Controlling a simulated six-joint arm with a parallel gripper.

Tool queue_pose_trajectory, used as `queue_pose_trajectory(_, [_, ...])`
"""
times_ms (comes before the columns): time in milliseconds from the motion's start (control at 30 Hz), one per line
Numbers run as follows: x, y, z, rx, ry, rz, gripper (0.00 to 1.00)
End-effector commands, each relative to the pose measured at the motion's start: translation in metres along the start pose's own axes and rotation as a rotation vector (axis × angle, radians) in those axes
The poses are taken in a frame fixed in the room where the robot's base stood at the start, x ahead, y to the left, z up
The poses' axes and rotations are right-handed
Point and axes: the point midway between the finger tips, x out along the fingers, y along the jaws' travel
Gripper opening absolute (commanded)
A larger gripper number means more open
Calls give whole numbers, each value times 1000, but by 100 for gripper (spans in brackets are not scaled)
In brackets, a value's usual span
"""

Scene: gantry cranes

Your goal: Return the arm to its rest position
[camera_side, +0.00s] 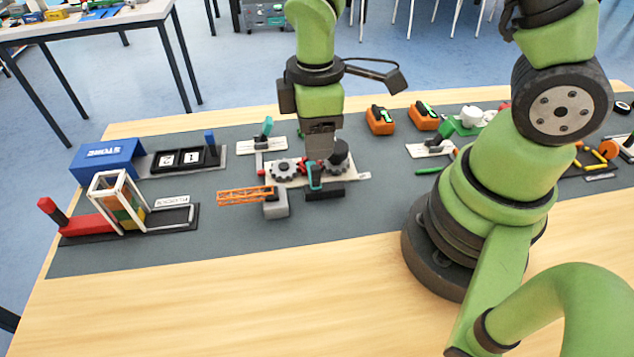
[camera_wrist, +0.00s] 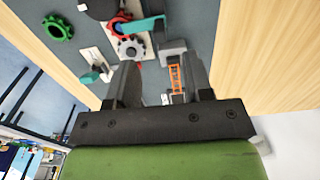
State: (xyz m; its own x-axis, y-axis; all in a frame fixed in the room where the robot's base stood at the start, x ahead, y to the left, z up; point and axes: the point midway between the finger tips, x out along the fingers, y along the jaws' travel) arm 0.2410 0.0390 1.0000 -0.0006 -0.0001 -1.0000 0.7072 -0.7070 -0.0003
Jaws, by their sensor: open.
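My gripper (camera_side: 320,150) hangs pointing down over the middle of the grey mat, above the gear board. In the wrist view its two dark fingers (camera_wrist: 161,80) stand apart with nothing between them that I can see held. Below it is a white gear board (camera_side: 300,171) with dark gears and a red piece. An orange lattice crane boom (camera_side: 245,196) with a grey block (camera_side: 276,204) lies just in front and to the left. A teal lever (camera_side: 314,176) is partly hidden near the fingertips. The boom also shows in the wrist view (camera_wrist: 176,78).
On the left of the mat stand a blue box (camera_side: 106,160), a white-framed tower (camera_side: 119,203) and a red-handled slider (camera_side: 85,224). Two orange boxes (camera_side: 380,121) are at the back. My arm's base fills the right front. The front strip of the wooden table (camera_side: 220,300) is clear.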

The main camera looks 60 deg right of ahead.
Motion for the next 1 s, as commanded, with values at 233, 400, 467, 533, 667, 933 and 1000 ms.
queue_pose_trajectory(233, [-3,1,0,13,8,5,47])
queue_pose_trajectory(400, [-40,3,2,159,85,41,47])
queue_pose_trajectory(467, [-61,3,4,251,135,56,47])
queue_pose_trajectory(533, [-86,0,11,370,199,68,47])
queue_pose_trajectory(667, [-127,-10,26,584,323,72,47])
queue_pose_trajectory(933, [-183,-43,62,954,578,15,47])
queue_pose_trajectory(1000, [-189,-50,69,1013,623,-5,47])
